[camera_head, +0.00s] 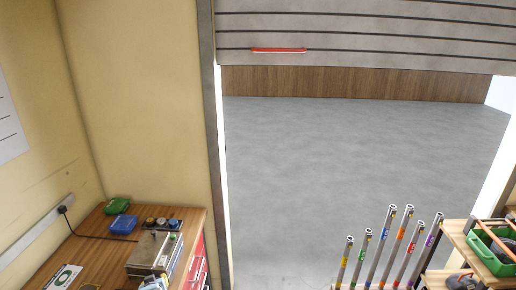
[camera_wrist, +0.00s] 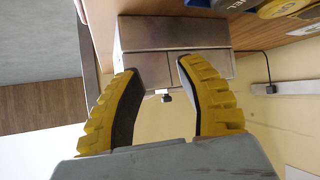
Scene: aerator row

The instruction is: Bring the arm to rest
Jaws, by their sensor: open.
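My gripper (camera_wrist: 160,66) shows in the wrist view, with its two yellow ribbed fingers apart and nothing held between them. Beyond the fingertips is a grey metal box (camera_wrist: 150,38) with a small black knob (camera_wrist: 166,98), seen between the fingers. I cannot tell how far the box is from the fingertips. The wrist view looks turned over, with the wooden bench top (camera_wrist: 270,32) at its upper edge. My arm and gripper do not show in the head view.
A wooden bench (camera_head: 98,222) at lower left holds a green case (camera_head: 117,206), a blue case (camera_head: 121,225) and a metal box (camera_head: 148,250). Several upright tubes (camera_head: 385,240) stand at lower right beside a shelf with a green crate (camera_head: 487,256). The grey floor (camera_head: 350,150) beyond is clear.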

